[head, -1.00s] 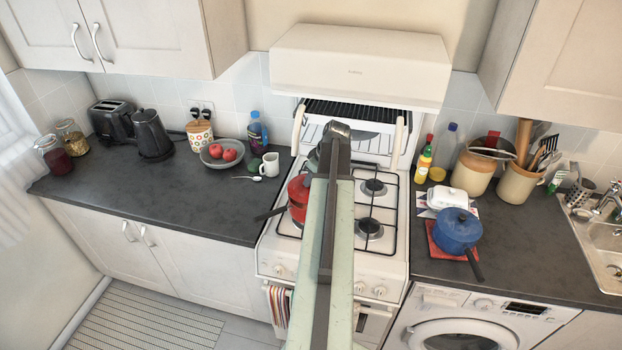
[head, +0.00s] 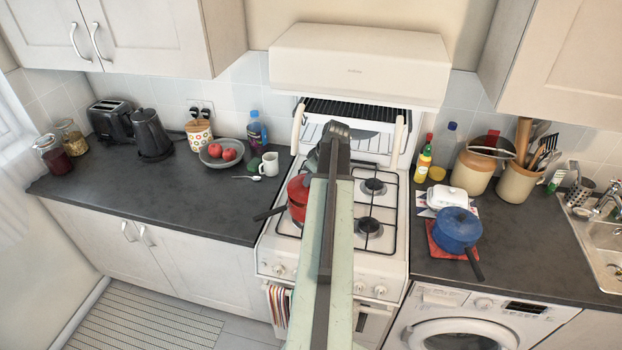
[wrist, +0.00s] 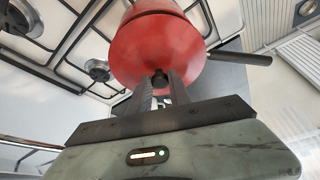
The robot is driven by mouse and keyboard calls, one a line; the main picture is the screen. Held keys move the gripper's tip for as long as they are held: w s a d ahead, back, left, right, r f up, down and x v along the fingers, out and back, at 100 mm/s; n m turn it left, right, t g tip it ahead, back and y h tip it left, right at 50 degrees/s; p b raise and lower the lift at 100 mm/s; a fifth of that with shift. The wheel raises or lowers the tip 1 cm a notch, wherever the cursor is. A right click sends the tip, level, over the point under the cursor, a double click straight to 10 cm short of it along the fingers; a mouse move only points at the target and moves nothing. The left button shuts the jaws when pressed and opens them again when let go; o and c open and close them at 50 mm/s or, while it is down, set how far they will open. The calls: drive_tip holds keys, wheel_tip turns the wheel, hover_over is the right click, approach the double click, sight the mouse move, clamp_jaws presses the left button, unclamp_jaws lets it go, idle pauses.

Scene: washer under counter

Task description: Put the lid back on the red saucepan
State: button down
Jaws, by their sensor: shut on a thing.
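The red saucepan (head: 297,213) stands on the left side of the hob, its dark handle (head: 268,213) pointing left and forward. My arm covers its right part in the head view. In the wrist view, my gripper (wrist: 160,88) is shut on the dark knob of the red lid (wrist: 135,52). The lid is at the saucepan, whose red body (wrist: 150,8) shows beyond it and whose handle (wrist: 240,57) sticks out to the right. I cannot tell whether the lid rests on the rim or hangs just above it. My fingers are hidden in the head view.
The right burners (head: 370,228) are bare. A blue saucepan (head: 457,229) sits on the right counter. A white mug (head: 268,166) and a fruit bowl (head: 221,160) stand on the left counter.

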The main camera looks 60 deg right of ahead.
idle(0.4)
drive_tip(key=c, duration=0.6)
unclamp_jaws()
drive_tip(key=shift+c, duration=0.2)
wheel_tip(320, 180, up, 7)
drive_tip(key=p, duration=0.7)
drive_tip(key=shift+c, duration=0.3)
clamp_jaws()
drive_tip(key=shift+f, duration=0.25)
idle(0.8)
